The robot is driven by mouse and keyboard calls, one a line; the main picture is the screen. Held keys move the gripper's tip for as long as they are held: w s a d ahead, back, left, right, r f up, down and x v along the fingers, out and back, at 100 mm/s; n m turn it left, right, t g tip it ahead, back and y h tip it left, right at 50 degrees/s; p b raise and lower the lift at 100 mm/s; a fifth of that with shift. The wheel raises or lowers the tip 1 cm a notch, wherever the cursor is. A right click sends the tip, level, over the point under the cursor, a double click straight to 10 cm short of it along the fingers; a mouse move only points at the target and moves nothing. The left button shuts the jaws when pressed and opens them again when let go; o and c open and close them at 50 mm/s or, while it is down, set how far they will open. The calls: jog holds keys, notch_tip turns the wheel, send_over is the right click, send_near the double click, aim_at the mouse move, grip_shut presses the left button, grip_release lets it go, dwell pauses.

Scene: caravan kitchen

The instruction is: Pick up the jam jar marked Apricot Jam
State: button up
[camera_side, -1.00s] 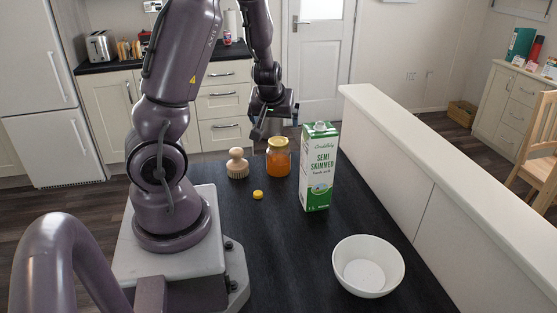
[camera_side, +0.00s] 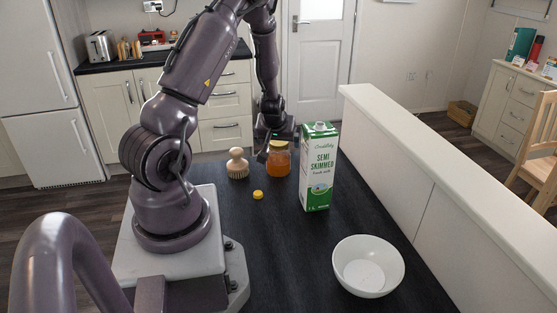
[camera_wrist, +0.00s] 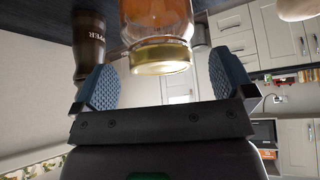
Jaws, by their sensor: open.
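A glass jar of orange jam (camera_side: 278,162) with a yellowish lid stands upright on the dark worktop, between the wooden brush and the milk carton. I can read no label on it. In the wrist view, which is upside down, the jar (camera_wrist: 158,18) shows lid-end towards me. My gripper (camera_side: 279,150) is low over the jar and points down. In the wrist view my gripper (camera_wrist: 163,78) is open, with one blue ribbed pad on each side of the lid. Gaps show between the pads and the lid, and nothing is held.
A green and white milk carton (camera_side: 317,172) stands close on the right. A wooden brush (camera_side: 237,165) is on the left and a small yellow cap (camera_side: 258,195) in front. A white bowl (camera_side: 368,266) is nearer. A dark pepper mill (camera_wrist: 88,45) shows beyond the left pad.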

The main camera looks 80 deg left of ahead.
jog(key=x, duration=0.3)
jog(key=shift+f, duration=0.3)
jog(key=shift+r, duration=0.1)
jog(key=c, duration=1.1)
